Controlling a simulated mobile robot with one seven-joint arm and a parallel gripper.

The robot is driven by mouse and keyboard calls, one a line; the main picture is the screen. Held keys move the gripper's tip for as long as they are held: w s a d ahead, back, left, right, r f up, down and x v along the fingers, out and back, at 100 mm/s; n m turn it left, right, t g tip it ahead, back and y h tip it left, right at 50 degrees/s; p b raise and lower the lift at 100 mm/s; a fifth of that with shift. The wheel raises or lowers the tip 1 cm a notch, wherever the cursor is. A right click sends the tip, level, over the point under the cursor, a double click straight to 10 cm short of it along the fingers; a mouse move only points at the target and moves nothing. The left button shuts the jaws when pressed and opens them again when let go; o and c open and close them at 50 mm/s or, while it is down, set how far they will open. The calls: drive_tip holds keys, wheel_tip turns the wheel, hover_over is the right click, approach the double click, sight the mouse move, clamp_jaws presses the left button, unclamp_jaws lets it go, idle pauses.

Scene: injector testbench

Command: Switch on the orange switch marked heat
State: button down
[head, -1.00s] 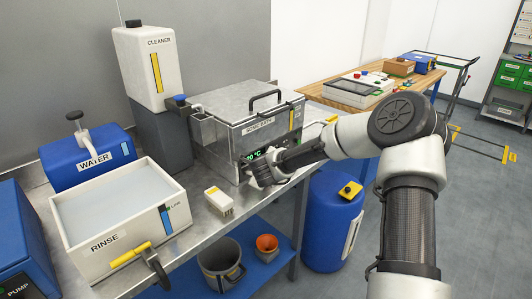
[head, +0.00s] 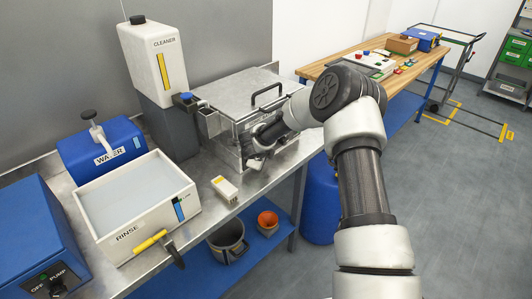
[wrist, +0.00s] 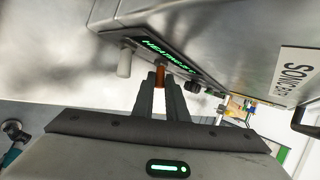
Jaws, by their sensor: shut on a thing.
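The orange switch (wrist: 159,77) shows in the wrist view on the front of the sonic bath (wrist: 200,42), between my fingertips. My gripper (wrist: 160,80) is shut on it; its mark is not readable. Beside it, a green lit display (wrist: 167,55) seems to read "HEATING". In the head view my gripper (head: 256,160) is at the front of the steel sonic bath (head: 235,88), and my arm hides the switch and most of the panel.
A pale knob (wrist: 124,63) and a dark knob (wrist: 193,88) flank the switch. On the bench, a small white and yellow block (head: 224,187) and the rinse tub (head: 140,225) are left of my gripper.

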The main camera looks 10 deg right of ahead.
drive_tip(key=c, duration=1.8)
unclamp_jaws()
drive_tip(key=shift+o, duration=0.2)
drive_tip(key=v, duration=1.7)
drive_tip(key=shift+s, duration=0.2)
drive_tip(key=shift+r, duration=0.15)
